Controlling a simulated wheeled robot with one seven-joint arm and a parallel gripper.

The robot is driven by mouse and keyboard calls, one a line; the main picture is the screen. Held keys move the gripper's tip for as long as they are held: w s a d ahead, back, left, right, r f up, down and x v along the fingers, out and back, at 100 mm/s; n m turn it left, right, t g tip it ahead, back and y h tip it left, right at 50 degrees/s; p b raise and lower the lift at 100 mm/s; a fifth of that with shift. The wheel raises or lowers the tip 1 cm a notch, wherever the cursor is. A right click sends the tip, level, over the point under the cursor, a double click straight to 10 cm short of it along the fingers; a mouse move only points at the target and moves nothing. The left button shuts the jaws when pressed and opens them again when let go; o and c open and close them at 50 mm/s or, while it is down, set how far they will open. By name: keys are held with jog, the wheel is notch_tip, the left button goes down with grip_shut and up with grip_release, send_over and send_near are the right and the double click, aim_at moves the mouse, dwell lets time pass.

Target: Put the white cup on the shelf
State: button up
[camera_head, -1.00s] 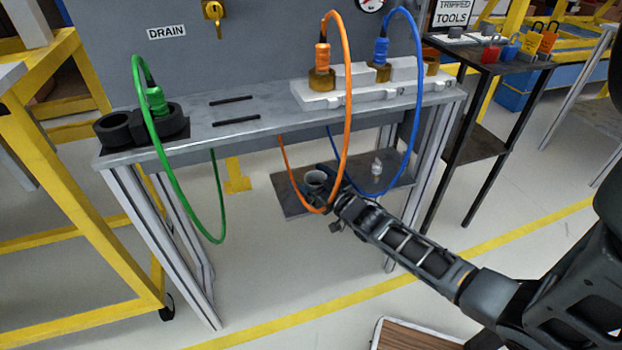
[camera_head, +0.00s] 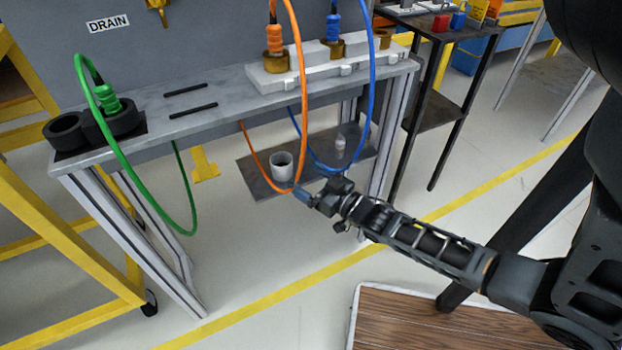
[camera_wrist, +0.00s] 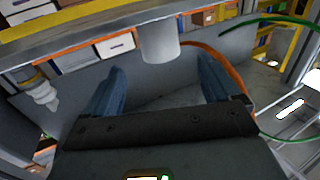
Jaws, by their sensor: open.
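The white cup (camera_head: 281,167) stands upright on the low dark shelf (camera_head: 262,186) under the grey workbench. My gripper (camera_head: 304,196) is open and empty, at the front right of the cup in the head view. In the wrist view the scene looks upside down, and the cup (camera_wrist: 160,42) shows beyond the two blue fingertips (camera_wrist: 160,72). The fingers are apart from the cup, not around it.
A small pale fitting (camera_head: 340,143) stands on the same shelf, right of the cup. Orange (camera_head: 256,150) and blue (camera_head: 306,148) hoses hang close to the cup and my gripper. A green hose (camera_head: 152,195) hangs at the left. Bench legs (camera_head: 385,160) stand at the right.

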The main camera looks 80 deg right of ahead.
jog(key=s+a+r+n+y, duration=0.1)
jog(key=s+a+r, duration=0.3)
jog(key=a, duration=0.7)
jog(key=s+a+r+n+y, duration=0.2)
jog(key=s+a+r+y, duration=0.2)
jog(key=a+r, duration=0.4)
jog(key=s+a+r+n+g+y, duration=0.1)
jog(key=s+a+r, duration=0.4)
jog(key=a, duration=0.9)
jog(key=shift+r+n+y, duration=0.7)
jog(key=shift+r+y, duration=0.05)
jog(key=shift+y, duration=0.35)
jog(key=shift+c, duration=0.2)
